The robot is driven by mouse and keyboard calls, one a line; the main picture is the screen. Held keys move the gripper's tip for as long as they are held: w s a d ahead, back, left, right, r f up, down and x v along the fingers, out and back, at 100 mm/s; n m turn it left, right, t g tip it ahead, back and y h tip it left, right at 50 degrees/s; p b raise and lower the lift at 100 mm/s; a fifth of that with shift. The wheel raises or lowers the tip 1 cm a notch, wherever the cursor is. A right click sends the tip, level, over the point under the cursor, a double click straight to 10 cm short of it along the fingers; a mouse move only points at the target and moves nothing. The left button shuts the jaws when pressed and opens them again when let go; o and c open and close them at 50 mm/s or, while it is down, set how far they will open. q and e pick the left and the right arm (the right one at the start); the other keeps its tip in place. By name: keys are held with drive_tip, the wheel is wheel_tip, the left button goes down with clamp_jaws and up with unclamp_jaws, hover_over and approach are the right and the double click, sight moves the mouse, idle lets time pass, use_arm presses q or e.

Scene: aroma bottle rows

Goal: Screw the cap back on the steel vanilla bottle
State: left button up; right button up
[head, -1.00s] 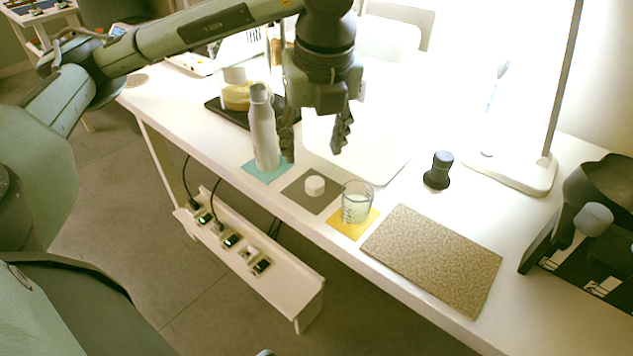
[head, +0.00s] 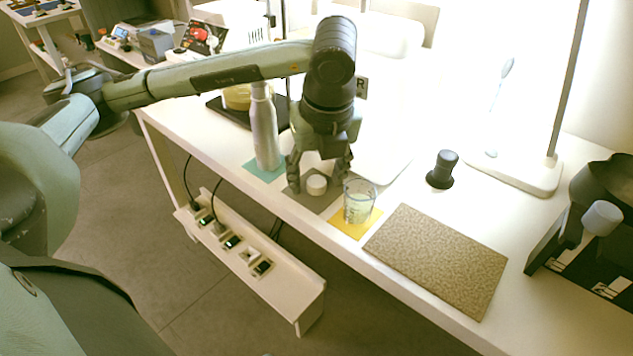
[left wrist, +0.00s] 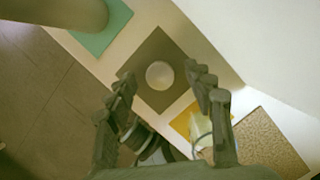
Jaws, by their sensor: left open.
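The steel bottle (head: 264,130) stands upright on a teal mat (head: 260,173); part of it shows at the top left of the left wrist view (left wrist: 60,12). A round white cap (head: 317,184) lies on a dark grey mat (head: 303,198) to its right. In the left wrist view the cap (left wrist: 159,75) lies between and beyond my open fingertips. My left gripper (head: 319,176) is open and points down over the cap, its fingers on either side and not closed on it. My right gripper is not in view.
A glass beaker (head: 359,203) stands on a yellow mat (head: 347,230) close right of the cap. A brown speckled board (head: 436,258) and a dark stopper-like object (head: 442,170) lie further right. A dark tray (head: 232,113) sits behind the bottle. The table's front edge is near.

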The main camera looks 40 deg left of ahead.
sight(315, 176)
use_arm(q)
drive_tip(key=shift+f, duration=0.1)
drive_tip(key=c, duration=0.8)
drive_tip(key=shift+w+r, duration=0.1)
drive_tip(key=shift+r, duration=0.5)
wheel_tip(315, 176, up, 3)
drive_tip(key=shift+f, duration=0.15)
drive_tip(key=s+a+r, duration=0.7)
drive_tip(key=s, duration=0.2)
drive_tip(key=shift+s+b, duration=0.3)
drive_tip(key=shift+b, duration=0.05)
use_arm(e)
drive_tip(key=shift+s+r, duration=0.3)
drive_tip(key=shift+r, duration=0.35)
